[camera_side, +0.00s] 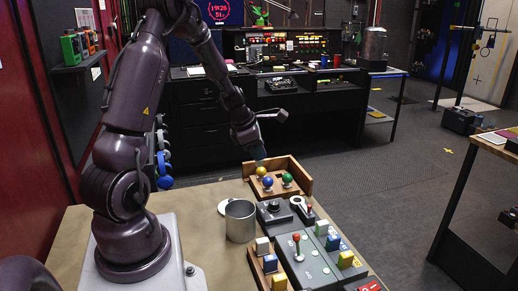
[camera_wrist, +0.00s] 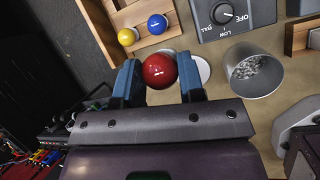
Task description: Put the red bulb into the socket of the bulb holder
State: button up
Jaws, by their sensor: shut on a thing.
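The red bulb (camera_wrist: 160,70) is between the two blue fingers of my gripper (camera_wrist: 158,80) in the wrist view, which are shut on it. In the side view my gripper (camera_side: 257,152) is above the back of the table, near the wooden tray; the red bulb cannot be made out there. A white round piece (camera_wrist: 203,70) lies partly hidden behind the bulb and a finger; it also shows beside the metal can in the side view (camera_side: 222,208). I cannot tell whether it is the bulb holder, and no socket is clearly seen.
The wooden tray (camera_side: 304,180) holds yellow (camera_side: 261,171), blue (camera_side: 268,182) and green (camera_side: 287,180) bulbs. An open metal can (camera_side: 240,222) stands in front of it. A dial box (camera_side: 273,212), a lever panel (camera_side: 305,262) and coloured blocks fill the right side. The table's left part is clear.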

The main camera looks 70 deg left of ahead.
jog(key=shift+w+d+f, duration=1.1)
jog(key=shift+w+f, duration=0.3)
jog(key=shift+w, duration=0.2)
jog(key=shift+w+d+f, duration=1.1)
jog(key=shift+w+f, duration=0.35)
jog(key=shift+w, duration=0.2)
jog(key=shift+w+d+f, duration=1.1)
jog(key=shift+w+f, duration=0.3)
jog(key=shift+w, duration=0.2)
jog(key=shift+f, duration=1.55)
jog(key=o, duration=1.1)
jog(key=shift+o, duration=0.2)
